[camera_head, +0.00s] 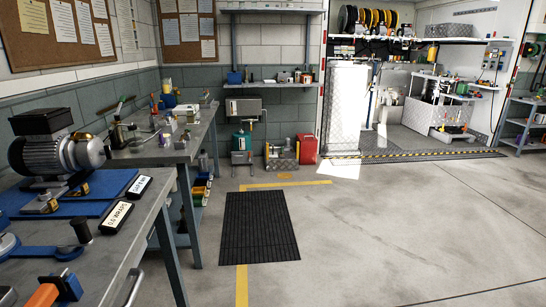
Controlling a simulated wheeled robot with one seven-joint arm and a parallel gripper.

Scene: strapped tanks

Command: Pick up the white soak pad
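I cannot make out a white soak pad for certain. Several small pale items (181,143) lie on the far part of the workbench, too small to tell apart. Two dark blocks with white labels, one behind (139,186) and one in front (117,216), lie on the near workbench (98,264). My gripper is not in view.
An electric motor (55,155) sits on a blue mat on the near bench. A black floor mat (260,226) lies beside the benches. A red can (306,149) stands by the wall. The floor to the right is clear.

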